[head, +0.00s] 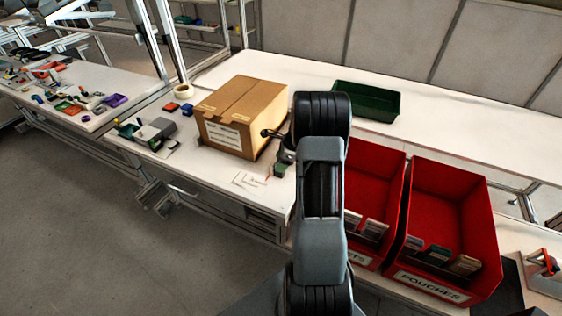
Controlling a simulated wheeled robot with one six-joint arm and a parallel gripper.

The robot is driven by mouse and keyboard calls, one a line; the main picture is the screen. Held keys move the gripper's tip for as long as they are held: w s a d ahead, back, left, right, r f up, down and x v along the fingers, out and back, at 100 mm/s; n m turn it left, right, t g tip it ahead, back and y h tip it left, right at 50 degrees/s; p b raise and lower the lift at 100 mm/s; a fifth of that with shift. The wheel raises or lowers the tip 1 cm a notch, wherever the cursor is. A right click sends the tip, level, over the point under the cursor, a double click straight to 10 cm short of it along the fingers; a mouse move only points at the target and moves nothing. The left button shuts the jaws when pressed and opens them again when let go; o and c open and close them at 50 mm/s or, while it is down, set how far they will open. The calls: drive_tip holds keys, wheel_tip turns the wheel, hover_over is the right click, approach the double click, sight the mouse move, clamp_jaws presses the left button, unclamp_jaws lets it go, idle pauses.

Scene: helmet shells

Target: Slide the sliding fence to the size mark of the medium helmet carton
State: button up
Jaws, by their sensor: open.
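A brown carton (243,112) stands closed on the white bench, with a white label (223,135) on its front; the print is too small to read surely. Just right of it, a dark knob-like part (268,133) and a small grey-green block (283,162) show beside my arm. I cannot tell whether they belong to the sliding fence. A pale marked sheet or patch (250,181) lies on the bench in front of the carton; its marks are not readable. My arm covers the area right of these parts, and my gripper is hidden behind it.
Two red bins (452,220) stand right of my arm, the nearer label reading POUCHES. A green tray (366,101) sits behind them. A tape roll (182,91), a grey device (155,131) and small coloured parts lie left of the carton. The bench behind the carton is largely clear.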

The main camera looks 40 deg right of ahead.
clamp_jaws()
drive_tip(key=w+a, duration=0.1)
drive_tip(key=w, duration=0.1)
drive_tip(key=w+a+p, duration=0.1)
drive_tip(key=w, duration=0.2)
drive_tip(key=w+a, duration=0.2)
drive_tip(key=shift+w, duration=0.3)
unclamp_jaws()
idle(0.4)
drive_tip(key=v, duration=1.4)
drive_tip(key=shift+b, duration=0.4)
drive_tip(key=shift+s+f, duration=0.1)
